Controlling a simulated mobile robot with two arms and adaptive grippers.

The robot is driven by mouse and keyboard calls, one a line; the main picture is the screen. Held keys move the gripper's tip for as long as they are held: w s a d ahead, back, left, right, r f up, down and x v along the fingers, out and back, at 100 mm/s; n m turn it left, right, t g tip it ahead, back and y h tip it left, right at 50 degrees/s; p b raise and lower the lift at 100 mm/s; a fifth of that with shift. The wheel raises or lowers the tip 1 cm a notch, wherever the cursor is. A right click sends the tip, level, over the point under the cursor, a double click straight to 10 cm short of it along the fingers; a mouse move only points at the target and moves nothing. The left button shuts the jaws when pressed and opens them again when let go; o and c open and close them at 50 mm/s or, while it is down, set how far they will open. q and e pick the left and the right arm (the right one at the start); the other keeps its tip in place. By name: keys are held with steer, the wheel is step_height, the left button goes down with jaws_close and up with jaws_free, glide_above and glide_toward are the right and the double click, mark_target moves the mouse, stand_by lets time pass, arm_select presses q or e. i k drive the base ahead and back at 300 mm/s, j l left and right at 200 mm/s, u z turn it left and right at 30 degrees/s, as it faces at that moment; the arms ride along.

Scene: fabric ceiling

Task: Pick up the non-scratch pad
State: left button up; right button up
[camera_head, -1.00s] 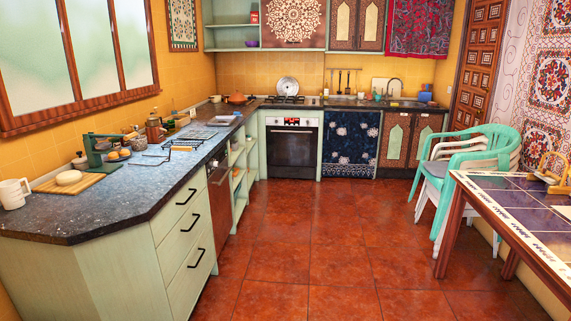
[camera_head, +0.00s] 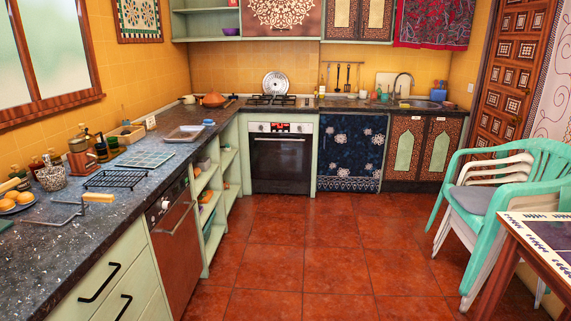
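I cannot pick out the non-scratch pad for certain at this size. Small items stand around the sink (camera_head: 418,104) at the back right, among them a small yellowish item (camera_head: 404,105) at its front edge, too small to identify. A pale yellow block (camera_head: 98,197) lies by the black wire rack on the left counter; I cannot tell what it is. Neither of my grippers is in view.
The dark counter (camera_head: 190,150) runs along the left and back walls. Stacked green and white chairs (camera_head: 520,165) and a tiled table (camera_head: 535,222) stand at the right. The red tiled floor (camera_head: 310,260) is clear in the middle.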

mark_target(208, 123)
steer(key=i, duration=2.2)
steer(key=i+u, duration=0.15)
steer(key=i, duration=0.4)
steer(key=i+u, duration=0.15)
steer(key=i, duration=0.4)
steer(key=i+l+u, duration=0.1)
steer(key=i, duration=0.45)
steer(key=i+l+u, duration=0.15)
steer(key=i, duration=0.4)
